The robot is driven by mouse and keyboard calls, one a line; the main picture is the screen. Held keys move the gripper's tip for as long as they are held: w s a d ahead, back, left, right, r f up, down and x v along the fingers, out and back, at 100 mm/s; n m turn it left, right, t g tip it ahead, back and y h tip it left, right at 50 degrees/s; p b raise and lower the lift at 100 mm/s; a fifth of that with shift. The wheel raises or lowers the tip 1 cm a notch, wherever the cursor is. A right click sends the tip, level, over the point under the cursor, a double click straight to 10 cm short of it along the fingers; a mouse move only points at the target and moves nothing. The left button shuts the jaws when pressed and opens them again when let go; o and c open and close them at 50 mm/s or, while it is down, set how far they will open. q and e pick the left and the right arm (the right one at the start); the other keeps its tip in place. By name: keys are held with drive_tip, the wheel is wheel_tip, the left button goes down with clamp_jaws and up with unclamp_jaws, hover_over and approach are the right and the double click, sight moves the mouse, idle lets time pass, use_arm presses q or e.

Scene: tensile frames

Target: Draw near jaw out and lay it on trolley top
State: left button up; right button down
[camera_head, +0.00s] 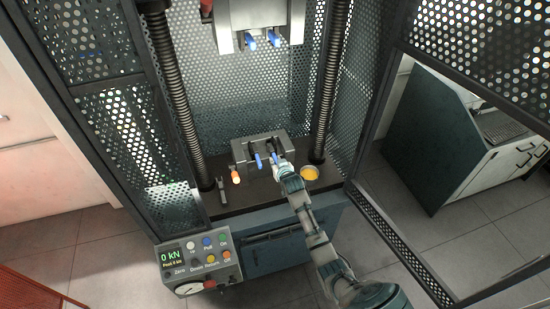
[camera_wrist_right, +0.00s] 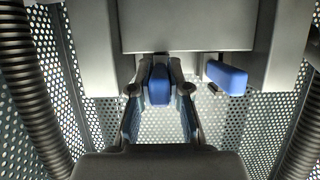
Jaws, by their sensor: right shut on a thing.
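A grey lower grip block (camera_head: 244,150) stands on the dark base of the test frame. Two blue-handled jaws sit at it: one free blue handle (camera_head: 258,161) on the left, and one at my right gripper (camera_head: 277,161). In the wrist view my right gripper (camera_wrist_right: 160,92) is shut on a blue jaw handle (camera_wrist_right: 160,85) under the grey block (camera_wrist_right: 188,25). The other blue handle (camera_wrist_right: 226,77) is apart from my fingers, to the right. The jaw's body is hidden in the block. My left gripper is not in view. I cannot clearly identify the trolley.
An upper grip head (camera_head: 260,15) with two blue handles hangs above. Screw columns (camera_head: 180,90) and mesh panels flank the space. A yellow dish (camera_head: 309,173), a glowing orange cylinder (camera_head: 236,177) and a control box (camera_head: 198,260) are near. A red surface (camera_head: 30,290) is lower left.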

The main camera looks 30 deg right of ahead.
drive_tip(key=s+a+p, duration=0.1)
drive_tip(key=s+p, duration=0.5)
drive_tip(key=s, duration=0.1)
drive_tip(key=shift+a+r, duration=0.15)
drive_tip(key=shift+a, duration=0.25)
idle(0.4)
drive_tip(key=shift+s, duration=0.1)
drive_tip(key=shift+s+a+r, duration=0.15)
drive_tip(key=shift+s+r, duration=0.35)
drive_tip(key=shift+r, duration=0.25)
drive_tip(key=shift+s+a+r, duration=0.1)
drive_tip(key=shift+s+r, duration=0.35)
drive_tip(key=shift+r, duration=0.3)
